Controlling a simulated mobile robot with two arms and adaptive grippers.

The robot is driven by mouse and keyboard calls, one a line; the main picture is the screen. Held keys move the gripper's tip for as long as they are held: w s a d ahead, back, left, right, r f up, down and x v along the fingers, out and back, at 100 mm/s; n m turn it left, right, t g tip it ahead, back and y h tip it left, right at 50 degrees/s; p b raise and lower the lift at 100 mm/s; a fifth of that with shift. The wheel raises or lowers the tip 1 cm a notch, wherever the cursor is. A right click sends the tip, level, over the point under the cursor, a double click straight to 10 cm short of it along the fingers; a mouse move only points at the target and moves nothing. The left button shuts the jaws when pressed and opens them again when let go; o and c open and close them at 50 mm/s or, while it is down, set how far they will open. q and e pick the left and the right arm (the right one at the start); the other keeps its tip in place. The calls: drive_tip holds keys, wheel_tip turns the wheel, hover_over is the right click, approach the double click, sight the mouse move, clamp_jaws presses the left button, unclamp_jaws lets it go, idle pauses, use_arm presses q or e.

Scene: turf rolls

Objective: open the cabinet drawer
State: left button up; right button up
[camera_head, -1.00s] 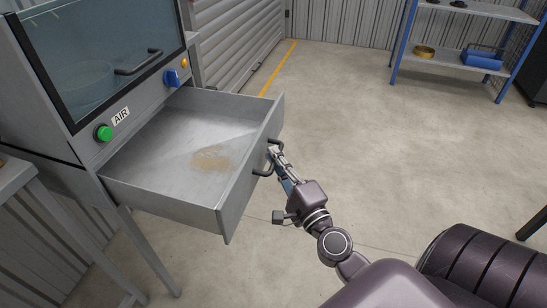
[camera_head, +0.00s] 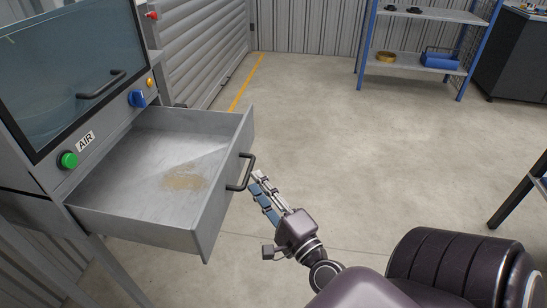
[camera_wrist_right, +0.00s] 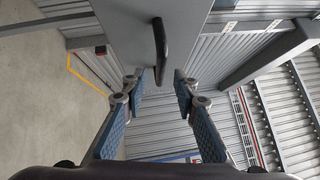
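The grey metal drawer (camera_head: 140,225) is pulled well out of the cabinet (camera_head: 45,160). A brownish patch lies on its bare floor. Its dark bar handle (camera_head: 241,172) is on the drawer front, and the handle also shows in the right wrist view (camera_wrist_right: 160,48). My right gripper (camera_head: 257,180) is just to the right of the handle, apart from it. In the right wrist view, its blue-padded fingers (camera_wrist_right: 158,86) are spread with nothing between them, and the handle is beyond the tips. My left gripper is not in view.
The cabinet has a glass door with a handle (camera_head: 101,84), a green button (camera_head: 69,160) and a blue knob (camera_head: 137,99). A blue-framed shelf (camera_head: 400,56) stands at the back. The concrete floor between is clear.

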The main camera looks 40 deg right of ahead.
drive_tip(key=s, duration=0.6)
drive_tip(key=shift+s+a+f, duration=0.35)
drive_tip(key=shift+a+f, duration=0.1)
